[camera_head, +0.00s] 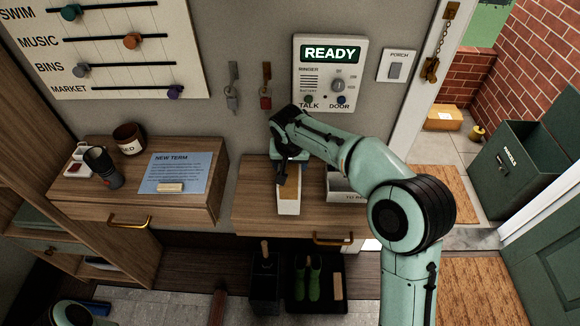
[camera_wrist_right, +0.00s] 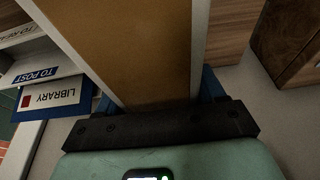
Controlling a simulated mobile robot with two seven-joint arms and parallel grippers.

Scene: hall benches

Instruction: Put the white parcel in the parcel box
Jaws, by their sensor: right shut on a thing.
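The white parcel (camera_head: 289,207), with a broad brown band along its top, is at the right-hand bench below the intercom. My right gripper (camera_head: 285,178) points down and is shut on it, with blue fingers on either side of the parcel (camera_wrist_right: 150,50) in the right wrist view. Whether the parcel touches the bench top cannot be told. The parcel box (camera_head: 508,165) is a dark green box outside the doorway at the right, with its lid up; its inside is hidden. My left gripper is out of view.
A white tray (camera_head: 343,196) stands beside the parcel, partly behind my right arm. The door frame (camera_head: 415,90) and the open green door (camera_head: 550,250) flank the doorway. A cardboard parcel (camera_head: 443,117) and yellow pot (camera_head: 477,133) lie outside.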

